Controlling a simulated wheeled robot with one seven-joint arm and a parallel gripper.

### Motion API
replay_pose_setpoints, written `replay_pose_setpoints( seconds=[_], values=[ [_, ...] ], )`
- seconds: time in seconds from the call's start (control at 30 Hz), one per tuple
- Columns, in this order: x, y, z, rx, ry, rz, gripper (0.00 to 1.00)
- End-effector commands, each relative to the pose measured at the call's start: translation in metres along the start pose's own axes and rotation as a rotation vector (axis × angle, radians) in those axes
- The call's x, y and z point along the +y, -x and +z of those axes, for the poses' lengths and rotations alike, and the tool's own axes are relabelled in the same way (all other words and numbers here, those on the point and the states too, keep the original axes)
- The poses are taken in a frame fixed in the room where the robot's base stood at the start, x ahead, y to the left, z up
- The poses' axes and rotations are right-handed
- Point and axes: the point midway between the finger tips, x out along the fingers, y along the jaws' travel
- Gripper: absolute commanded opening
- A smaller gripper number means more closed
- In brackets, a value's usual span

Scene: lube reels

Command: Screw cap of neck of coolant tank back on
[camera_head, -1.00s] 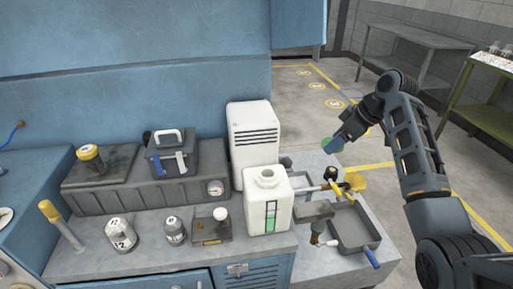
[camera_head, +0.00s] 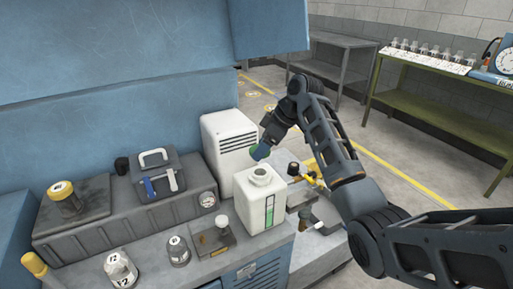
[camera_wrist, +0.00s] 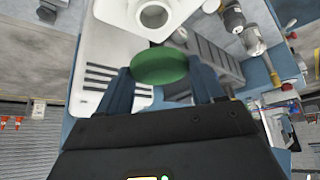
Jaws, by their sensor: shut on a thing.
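The coolant tank (camera_head: 254,207) is a white canister with a green level strip, standing upright on the bench. Its round neck (camera_head: 260,178) is open at the top. The neck also shows at the top of the wrist view (camera_wrist: 154,14). My gripper (camera_head: 262,151) is shut on the green cap (camera_wrist: 160,67), holding it between both fingertips. The cap is in the air above and behind the neck, apart from it. In the head view most of the cap is hidden by my fingers.
A white vented box (camera_head: 228,135) stands right behind the tank. A dark case with a handle (camera_head: 160,178) and a gauge (camera_head: 207,199) are to the left. Trays and tools (camera_head: 311,176) lie right of the tank, partly behind my arm.

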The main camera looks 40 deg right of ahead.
Motion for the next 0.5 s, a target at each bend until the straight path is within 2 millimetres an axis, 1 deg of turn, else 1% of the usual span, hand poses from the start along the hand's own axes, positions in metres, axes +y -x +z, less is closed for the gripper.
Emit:
replay_pose_setpoints(
  seconds=[0.33,0.5],
  values=[
    [-0.0002,0.0013,0.0007,0.003,-0.001,0.001,0.34],
    [-0.0002,-0.0039,0.0036,0.003,-0.001,0.001,0.34]
  ],
)
